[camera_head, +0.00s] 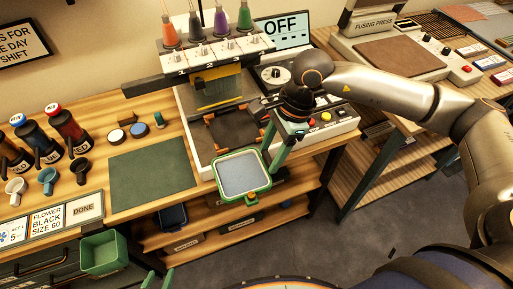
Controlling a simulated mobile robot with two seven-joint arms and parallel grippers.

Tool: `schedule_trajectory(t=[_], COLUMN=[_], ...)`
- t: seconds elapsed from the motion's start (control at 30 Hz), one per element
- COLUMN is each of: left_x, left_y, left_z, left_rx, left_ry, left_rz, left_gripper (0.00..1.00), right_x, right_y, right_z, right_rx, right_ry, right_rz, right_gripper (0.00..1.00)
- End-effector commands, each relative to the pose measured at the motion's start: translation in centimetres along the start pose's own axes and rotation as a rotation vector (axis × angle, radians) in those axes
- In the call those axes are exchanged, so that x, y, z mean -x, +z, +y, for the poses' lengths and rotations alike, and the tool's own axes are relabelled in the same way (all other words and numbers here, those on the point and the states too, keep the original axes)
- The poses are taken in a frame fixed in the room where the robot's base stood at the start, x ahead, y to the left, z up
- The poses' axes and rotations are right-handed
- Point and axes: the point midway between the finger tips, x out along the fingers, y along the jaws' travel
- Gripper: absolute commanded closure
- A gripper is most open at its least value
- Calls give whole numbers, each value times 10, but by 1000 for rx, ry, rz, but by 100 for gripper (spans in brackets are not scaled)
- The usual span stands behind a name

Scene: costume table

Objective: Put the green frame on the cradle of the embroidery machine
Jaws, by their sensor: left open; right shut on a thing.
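The green frame (241,174) is a rounded square hoop with pale grey cloth inside. It hangs over the table's front edge, in front of the embroidery machine (187,103). My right gripper (271,172) is shut on its right side. The cradle (232,133) is a dark bracket with orange clips on the machine's bed, just behind the frame, and looks empty. The frame appears apart from it. My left gripper (158,280) shows only its green fingertips at the bottom edge, open and empty.
A dark green mat (150,180) lies clear left of the machine. Ink-like bottles (68,128) and small cups stand further left. A green bin (103,253) is at the lower left. A fusing press (395,58) stands on the right table. The screen (283,29) reads OFF.

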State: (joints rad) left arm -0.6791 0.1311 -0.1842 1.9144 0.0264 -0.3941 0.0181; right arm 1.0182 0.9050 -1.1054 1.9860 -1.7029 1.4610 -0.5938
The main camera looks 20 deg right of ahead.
Motion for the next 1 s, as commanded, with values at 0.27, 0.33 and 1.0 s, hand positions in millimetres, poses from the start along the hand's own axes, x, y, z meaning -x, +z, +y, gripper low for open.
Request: schedule_trajectory(t=[0.27, 0.33, 1.0], left_x=[0, 0, -1], left_y=[0, 0, 2], left_z=[0, 0, 0], left_rx=[0, 0, 0], left_ry=[0, 0, 0], left_rz=[0, 0, 0], left_gripper=[50, 50, 50], right_x=[-8, -8, -10], right_y=[11, 14, 26], right_z=[-6, -8, -22], right_rx=[-526, -657, -1476], right_ry=[-164, -206, -458], right_rz=[-1, -1, 3], right_gripper=[92, 92, 92])
